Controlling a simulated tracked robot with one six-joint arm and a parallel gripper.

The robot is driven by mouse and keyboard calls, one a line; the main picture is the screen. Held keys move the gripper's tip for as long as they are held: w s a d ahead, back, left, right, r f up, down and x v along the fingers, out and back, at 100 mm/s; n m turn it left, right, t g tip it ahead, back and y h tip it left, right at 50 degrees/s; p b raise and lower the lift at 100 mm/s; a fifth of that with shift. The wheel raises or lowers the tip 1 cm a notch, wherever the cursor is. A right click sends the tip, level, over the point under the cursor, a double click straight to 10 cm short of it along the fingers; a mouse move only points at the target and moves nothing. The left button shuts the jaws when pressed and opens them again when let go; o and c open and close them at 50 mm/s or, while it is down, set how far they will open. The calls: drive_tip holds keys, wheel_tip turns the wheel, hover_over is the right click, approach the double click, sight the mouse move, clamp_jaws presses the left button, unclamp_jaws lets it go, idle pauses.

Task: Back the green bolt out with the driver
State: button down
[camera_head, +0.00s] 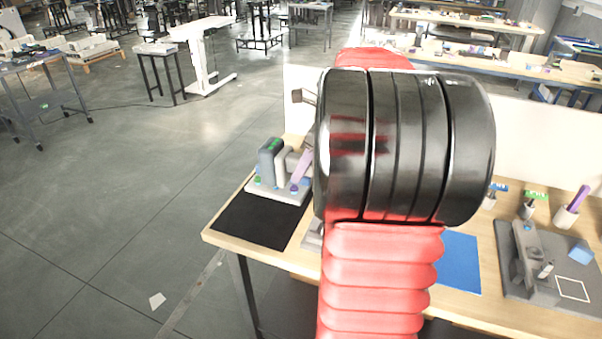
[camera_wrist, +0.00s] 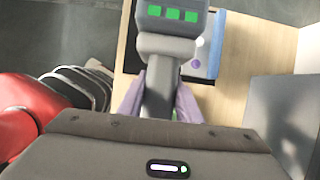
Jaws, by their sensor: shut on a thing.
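My gripper (camera_wrist: 158,105) has pale purple fingers, shut on the grey handle of the driver (camera_wrist: 170,45). Green squares show on top of the driver in the wrist view. In the head view the driver (camera_head: 268,160), grey with a green top, stands over a light grey block (camera_head: 273,194) with small coloured spots. One purple finger shows beside the handle there; my arm hides the rest of the gripper. The block also shows beyond the driver in the wrist view (camera_wrist: 213,55). I cannot make out the green bolt for sure, nor whether the driver's tip touches it.
The block stands at the back of a black mat (camera_head: 252,222) on the wooden table (camera_head: 222,232). A blue mat (camera_head: 459,262) and a dark grey tray with a fixture (camera_head: 548,270) lie to the right. Several small holders stand behind it. A white panel (camera_head: 530,135) rises behind the table.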

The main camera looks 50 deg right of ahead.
sight(271, 184)
drive_tip(key=shift+r, duration=1.45)
